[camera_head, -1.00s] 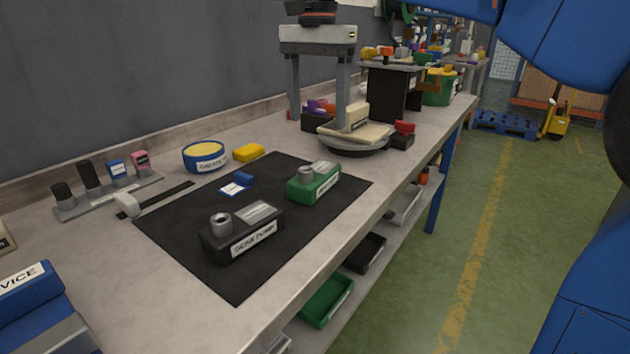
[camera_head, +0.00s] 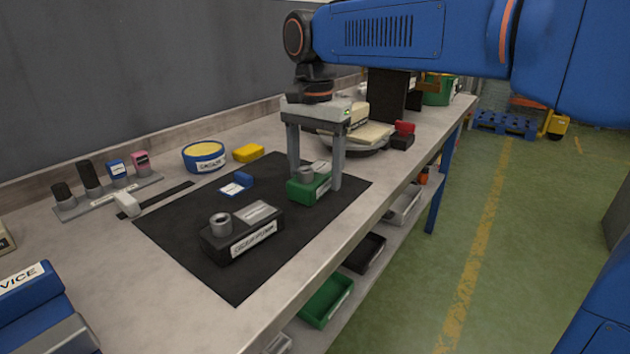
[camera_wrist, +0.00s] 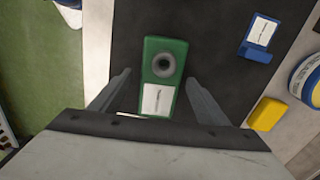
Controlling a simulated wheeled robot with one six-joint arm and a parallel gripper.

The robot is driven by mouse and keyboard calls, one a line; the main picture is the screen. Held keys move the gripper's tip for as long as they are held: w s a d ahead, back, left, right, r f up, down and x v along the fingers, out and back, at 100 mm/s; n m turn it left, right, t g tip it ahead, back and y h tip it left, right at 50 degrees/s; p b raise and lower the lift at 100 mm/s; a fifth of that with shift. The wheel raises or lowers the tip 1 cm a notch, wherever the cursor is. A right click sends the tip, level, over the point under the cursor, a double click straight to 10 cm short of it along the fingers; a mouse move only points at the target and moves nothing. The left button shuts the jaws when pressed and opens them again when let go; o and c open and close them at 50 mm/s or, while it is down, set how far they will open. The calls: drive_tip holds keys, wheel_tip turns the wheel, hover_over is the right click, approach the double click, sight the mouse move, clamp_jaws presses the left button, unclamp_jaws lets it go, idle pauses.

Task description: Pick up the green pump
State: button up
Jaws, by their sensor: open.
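The green pump (camera_head: 308,187) is a small box with a grey round port and a white label. It lies on the black mat (camera_head: 180,238) near the mat's far right part. My gripper (camera_head: 316,186) is open, pointing down, with one finger on each side of the pump in the head view. In the wrist view the green pump (camera_wrist: 164,75) shows between and ahead of the two open fingers (camera_wrist: 158,88), with a gap on both sides. I cannot tell exactly how high the fingertips are above the mat.
A dark pump (camera_head: 243,232) lies nearer on the mat. A blue part (camera_head: 243,181), a yellow block (camera_head: 248,153) and a round yellow-topped tin (camera_head: 204,156) are to the left. A round turntable (camera_head: 352,143) stands behind the gripper. The bench edge is to the right.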

drive_tip(key=shift+f, duration=0.55)
drive_tip(key=c, duration=1.7)
drive_tip(key=shift+o, duration=0.2)
drive_tip(key=shift+r, duration=0.15)
